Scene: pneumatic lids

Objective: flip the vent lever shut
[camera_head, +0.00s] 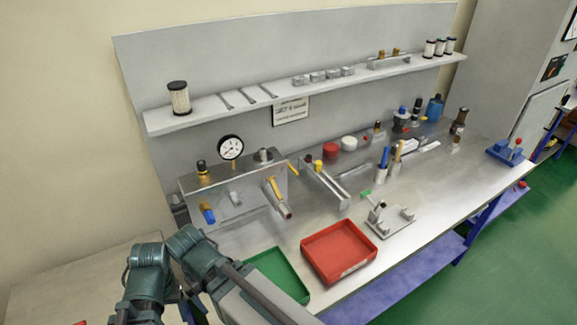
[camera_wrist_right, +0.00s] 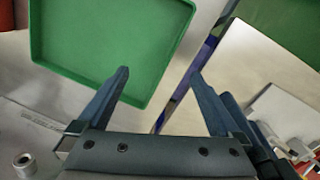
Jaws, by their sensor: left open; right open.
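A grey metal box (camera_head: 232,198) with a round dial gauge (camera_head: 230,147) stands at the back left of the bench. A yellow lever (camera_head: 276,188) lies along a pipe stub at its front right. A blue-handled fitting (camera_head: 207,213) is low at its front left. I cannot tell for sure which is the vent lever. My left arm comes in at the lower left of the head view, short of the box; its fingertips are hard to make out. My right gripper (camera_wrist_right: 158,75) is open and empty near the edge of the green tray (camera_wrist_right: 150,85).
A red tray (camera_head: 312,238) is beside the green tray (camera_head: 300,293) at the bench's front edge. A small grey fixture (camera_head: 390,222) stands to the right. A long metal channel (camera_head: 328,187) lies right of the box. A shelf (camera_head: 300,95) runs along the back panel.

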